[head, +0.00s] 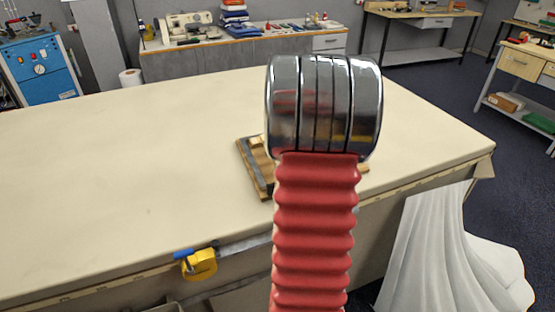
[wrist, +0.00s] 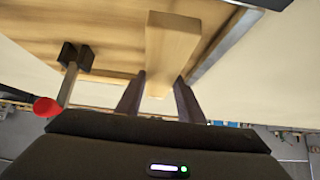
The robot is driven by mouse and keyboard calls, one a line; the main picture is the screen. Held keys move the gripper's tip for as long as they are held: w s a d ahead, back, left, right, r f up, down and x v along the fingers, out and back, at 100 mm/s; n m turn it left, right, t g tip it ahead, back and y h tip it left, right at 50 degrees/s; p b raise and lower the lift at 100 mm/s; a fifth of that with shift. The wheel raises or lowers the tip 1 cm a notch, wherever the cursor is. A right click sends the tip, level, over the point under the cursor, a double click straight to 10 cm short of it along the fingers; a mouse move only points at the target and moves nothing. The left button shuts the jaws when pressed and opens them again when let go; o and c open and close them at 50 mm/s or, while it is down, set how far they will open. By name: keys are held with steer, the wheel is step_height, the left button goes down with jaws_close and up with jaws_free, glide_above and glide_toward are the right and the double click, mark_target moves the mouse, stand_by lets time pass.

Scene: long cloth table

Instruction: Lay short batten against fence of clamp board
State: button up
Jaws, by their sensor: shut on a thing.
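The short batten (wrist: 170,48), a pale wooden strip, is between the two dark fingers of my gripper (wrist: 160,80) in the wrist view. My gripper is shut on it. The wooden clamp board (wrist: 110,30) lies under it, with a grey straight strip, seemingly the fence (wrist: 225,47), along its right side. A gap shows between batten and strip; whether the batten touches the board I cannot tell. A clamp with a red-tipped handle (wrist: 47,106) is on the left. In the head view the clamp board (head: 247,150) is partly behind my arm, which hides gripper and batten.
The long cream table (head: 130,150) is mostly bare left of the board. A yellow item with a blue part (head: 200,264) is at its front edge. White cloth (head: 445,255) hangs at the right front. Benches with tools stand behind.

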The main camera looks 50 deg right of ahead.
steer(key=shift+f, duration=1.85)
steer(key=o, duration=1.2)
steer(key=shift+f, duration=0.1)
steer(key=shift+v, duration=6.1)
steer(key=shift+d, duration=0.15)
